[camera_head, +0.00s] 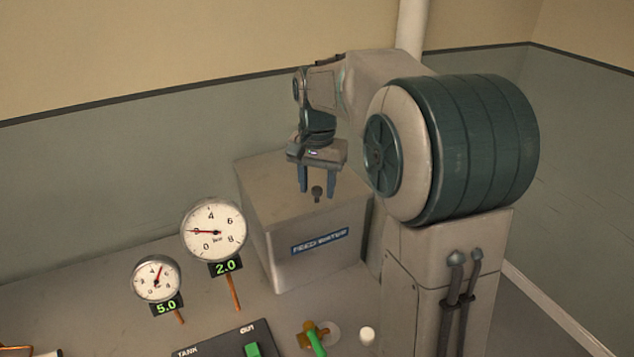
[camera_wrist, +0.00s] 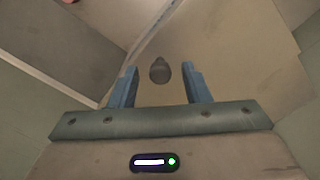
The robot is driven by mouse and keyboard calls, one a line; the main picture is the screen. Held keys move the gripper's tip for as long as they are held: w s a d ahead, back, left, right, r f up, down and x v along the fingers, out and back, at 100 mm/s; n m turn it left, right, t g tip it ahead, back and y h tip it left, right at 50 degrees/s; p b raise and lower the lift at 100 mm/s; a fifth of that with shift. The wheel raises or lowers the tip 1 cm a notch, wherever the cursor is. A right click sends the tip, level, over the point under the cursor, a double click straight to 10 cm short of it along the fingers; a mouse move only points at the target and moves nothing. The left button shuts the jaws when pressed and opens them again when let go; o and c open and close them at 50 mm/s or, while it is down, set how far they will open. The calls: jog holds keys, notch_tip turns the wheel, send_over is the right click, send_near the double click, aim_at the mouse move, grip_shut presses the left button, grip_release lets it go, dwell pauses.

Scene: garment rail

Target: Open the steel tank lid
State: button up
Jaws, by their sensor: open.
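The steel tank (camera_head: 300,262) is a grey box with a blue "FEED WATER" label, standing on the bench at the back. Its flat lid (camera_head: 262,182) lies closed on top and also shows in the wrist view (camera_wrist: 215,50). A small dark knob (camera_head: 317,192) stands on the lid; in the wrist view the knob (camera_wrist: 160,71) appears between and slightly beyond the fingertips. My gripper (camera_head: 317,188) points down over the lid, open, with its blue fingers on either side of the knob. In the wrist view my gripper (camera_wrist: 158,75) holds nothing. I cannot tell whether the fingers touch the knob.
Two round gauges (camera_head: 213,230) (camera_head: 156,279) stand left of the tank, reading 2.0 and 5.0. A dark switch panel (camera_head: 225,345) with a green switch, a green-handled valve (camera_head: 316,340) and a white knob (camera_head: 367,335) are in front. A wall rises behind the tank.

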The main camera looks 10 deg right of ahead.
grip_shut()
jog(key=shift+w+a+r, duration=0.1)
jog(key=shift+w+r, duration=0.1)
jog(key=shift+w, duration=0.15)
jog(key=p, duration=0.6)
send_over(296, 172)
jog(key=shift+s, duration=0.4)
jog(key=shift+w+f+p, duration=0.1)
jog(key=shift+w+p, duration=0.2)
jog(key=shift+w, duration=0.1)
grip_release()
notch_tip(296, 172, up, 14)
jog(key=b, duration=0.1)
